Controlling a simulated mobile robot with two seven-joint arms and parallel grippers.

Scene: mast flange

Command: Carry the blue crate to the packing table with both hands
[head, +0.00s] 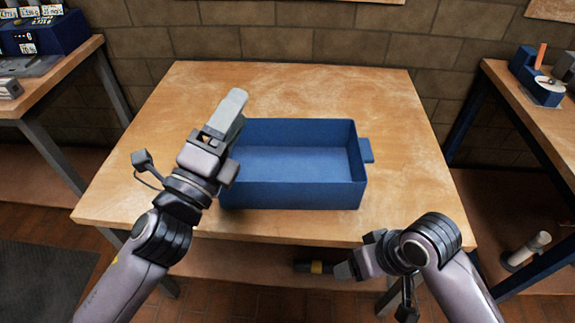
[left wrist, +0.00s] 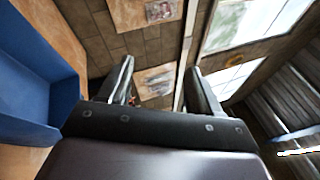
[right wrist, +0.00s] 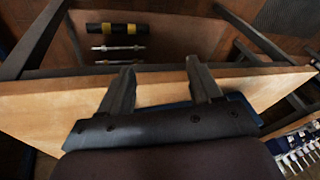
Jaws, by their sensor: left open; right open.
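The blue crate (head: 290,194) is an empty open box standing upright on a wooden table (head: 150,130). A tab handle (head: 366,150) sticks out of its right side; its left end is hidden behind my left gripper. My left gripper (head: 236,104) is open at the crate's left end, above the table; I cannot tell whether it touches the crate. In the left wrist view its fingers (left wrist: 160,85) are apart with nothing between them, and the crate (left wrist: 35,90) is at the left. My right gripper (head: 335,269) is low, in front of the table's front edge. Its fingers (right wrist: 160,85) are apart and empty.
Another bench (head: 540,115) with blue equipment stands at the right. A brick wall (head: 290,40) closes the back. A lower shelf (head: 240,262) runs under the wooden table. The tabletop around the crate is clear.

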